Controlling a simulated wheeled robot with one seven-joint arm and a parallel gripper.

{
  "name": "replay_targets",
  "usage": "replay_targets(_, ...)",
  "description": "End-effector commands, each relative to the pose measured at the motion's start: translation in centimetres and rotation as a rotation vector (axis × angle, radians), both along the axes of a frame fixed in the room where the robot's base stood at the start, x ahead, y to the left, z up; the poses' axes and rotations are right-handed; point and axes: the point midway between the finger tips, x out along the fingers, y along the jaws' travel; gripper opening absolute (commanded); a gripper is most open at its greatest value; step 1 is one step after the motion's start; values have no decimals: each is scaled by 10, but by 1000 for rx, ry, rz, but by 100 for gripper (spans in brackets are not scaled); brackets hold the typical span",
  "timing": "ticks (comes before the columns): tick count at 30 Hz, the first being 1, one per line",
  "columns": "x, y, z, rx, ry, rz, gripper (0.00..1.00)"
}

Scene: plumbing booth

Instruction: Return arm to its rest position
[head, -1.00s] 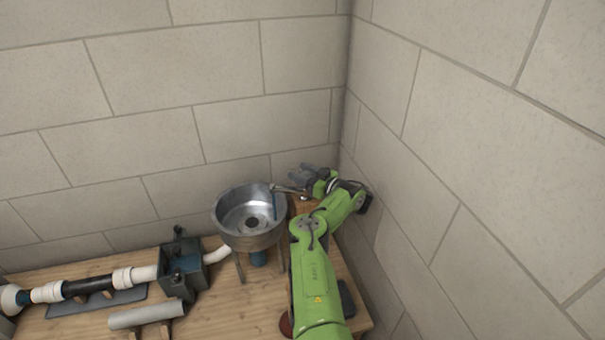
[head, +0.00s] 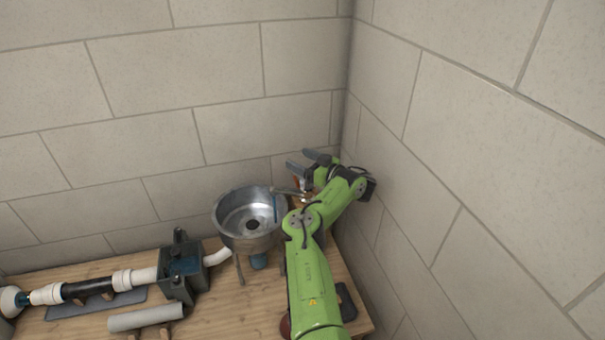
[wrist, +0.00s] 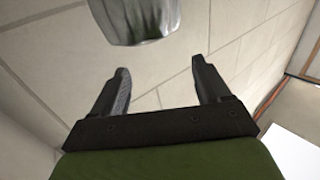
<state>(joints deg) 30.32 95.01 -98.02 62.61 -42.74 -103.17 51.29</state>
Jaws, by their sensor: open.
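My green arm (head: 316,285) reaches over the right side of the wooden bench toward the room corner. My gripper (head: 300,161) is at its end, beside and slightly above the metal basin, to its right in the head view. In the wrist view my gripper (wrist: 160,85) has its two dark fingers wide apart with nothing between them. The rounded metal basin (head: 233,216) stands on legs on the bench. A shiny metal surface, likely the basin (wrist: 138,18), shows beyond the fingertips at the top of the wrist view.
A dark vise-like block (head: 183,265) stands left of the basin with a white pipe run (head: 143,274) leading left. A loose grey pipe (head: 146,317) rests in front. Block walls close in behind and on the right (head: 480,180). Bare bench (head: 235,310) lies front centre.

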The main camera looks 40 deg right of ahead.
Motion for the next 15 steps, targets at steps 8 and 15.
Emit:
replay_targets(8,0,0,42,1,0,0,76)
replay_targets(15,0,0,43,1,0,0,76)
